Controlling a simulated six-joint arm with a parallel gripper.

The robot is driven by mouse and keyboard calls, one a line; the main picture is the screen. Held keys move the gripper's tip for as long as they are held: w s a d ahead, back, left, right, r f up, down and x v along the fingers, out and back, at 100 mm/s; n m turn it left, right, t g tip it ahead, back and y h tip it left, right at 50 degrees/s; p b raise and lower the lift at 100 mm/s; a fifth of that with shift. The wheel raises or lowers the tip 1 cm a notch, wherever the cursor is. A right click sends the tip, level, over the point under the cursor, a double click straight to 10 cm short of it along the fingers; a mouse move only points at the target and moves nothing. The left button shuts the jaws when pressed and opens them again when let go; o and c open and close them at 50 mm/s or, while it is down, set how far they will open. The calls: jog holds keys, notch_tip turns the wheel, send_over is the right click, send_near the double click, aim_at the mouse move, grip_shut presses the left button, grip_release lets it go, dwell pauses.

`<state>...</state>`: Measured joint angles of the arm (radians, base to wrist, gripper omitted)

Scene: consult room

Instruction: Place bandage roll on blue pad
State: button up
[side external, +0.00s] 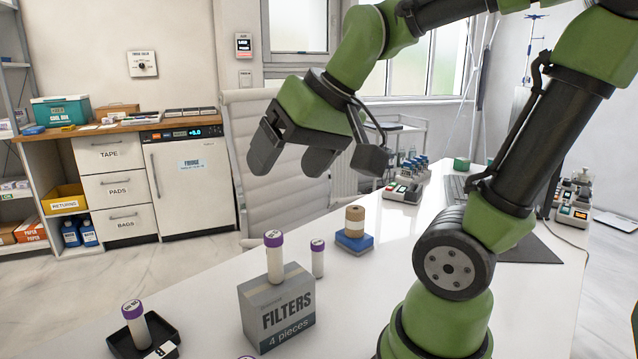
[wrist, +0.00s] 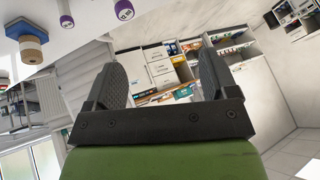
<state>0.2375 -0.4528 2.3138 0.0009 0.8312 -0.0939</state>
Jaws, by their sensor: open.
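The tan bandage roll (side external: 354,220) stands upright on the blue pad (side external: 356,243) on the white table. In the wrist view, the roll (wrist: 32,54) and the pad (wrist: 20,27) show at the upper left. My gripper (side external: 292,158) is open and empty, raised in the air to the left of the roll and above it, well apart from it. In the wrist view, the two fingers of my gripper (wrist: 162,72) are spread with nothing between them.
A grey filters box (side external: 276,306) with a purple-capped tube (side external: 274,258) on it stands at the table front. Another tube (side external: 318,258) stands behind it, and a black tray (side external: 143,337) holds one more. Small devices (side external: 403,191) lie farther back. White tabletop around the pad is clear.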

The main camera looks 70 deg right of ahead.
jog(key=s+a+n+y, duration=0.1)
jog(key=s+a, duration=0.4)
jog(key=shift+s+f+n+y, duration=0.3)
jog(key=shift+s+f+y, duration=0.05)
jog(key=shift+f+y, duration=0.1)
jog(key=shift+a, duration=0.1)
dwell(0.6)
